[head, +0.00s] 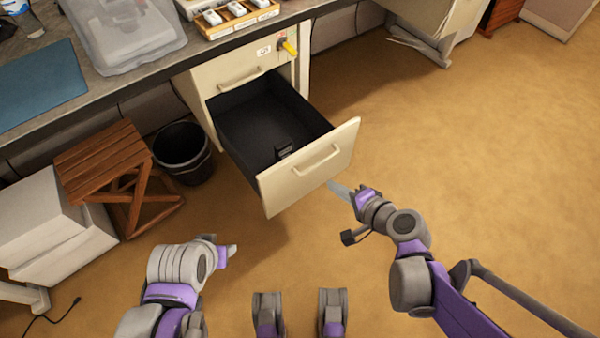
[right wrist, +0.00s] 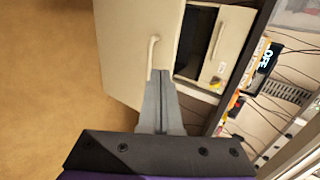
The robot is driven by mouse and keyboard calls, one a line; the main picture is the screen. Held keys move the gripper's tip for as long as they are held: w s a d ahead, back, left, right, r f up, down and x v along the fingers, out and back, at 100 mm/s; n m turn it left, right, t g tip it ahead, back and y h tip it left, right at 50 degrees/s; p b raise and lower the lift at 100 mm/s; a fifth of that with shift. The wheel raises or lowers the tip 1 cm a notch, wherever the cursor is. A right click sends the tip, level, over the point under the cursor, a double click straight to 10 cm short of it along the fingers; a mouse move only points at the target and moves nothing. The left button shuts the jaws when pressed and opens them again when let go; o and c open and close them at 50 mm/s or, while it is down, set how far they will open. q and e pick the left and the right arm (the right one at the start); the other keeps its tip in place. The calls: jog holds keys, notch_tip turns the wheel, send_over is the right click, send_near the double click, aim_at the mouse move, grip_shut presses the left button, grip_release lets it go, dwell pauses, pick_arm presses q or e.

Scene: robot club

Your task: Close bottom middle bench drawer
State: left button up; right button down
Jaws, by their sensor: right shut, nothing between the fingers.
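The bottom drawer (head: 308,170) of the bench cabinet is pulled far out. Its front is cream with a bar handle, its inside is black, and a small dark object (head: 284,149) lies in it. My right gripper (head: 337,187) is shut and empty, its fingertips close to the right part of the drawer front. In the right wrist view the closed fingers (right wrist: 160,85) point at the drawer front (right wrist: 138,50), near its handle; I cannot tell whether they touch. My left gripper (head: 232,250) is low at the left, away from the drawer; its jaw state is unclear.
A black bin (head: 183,150) and a wooden stool (head: 125,170) stand left of the open drawer. The benchtop holds a clear plastic bin (head: 125,35). The floor to the right is clear.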

jog(key=b, duration=0.4)
send_near(298, 158)
jog(key=x, duration=0.3)
jog(key=f+x, duration=0.1)
jog(key=x, duration=0.1)
jog(key=shift+f, duration=0.1)
pick_arm(q)
jog(key=shift+w+f, duration=0.15)
jog(key=shift+f, duration=0.95)
jog(key=shift+w+f, duration=0.1)
jog(key=shift+f, duration=0.95)
pick_arm(e)
jog(key=shift+w+a, duration=0.3)
jog(key=shift+w, duration=0.2)
jog(key=shift+w+a, duration=0.1)
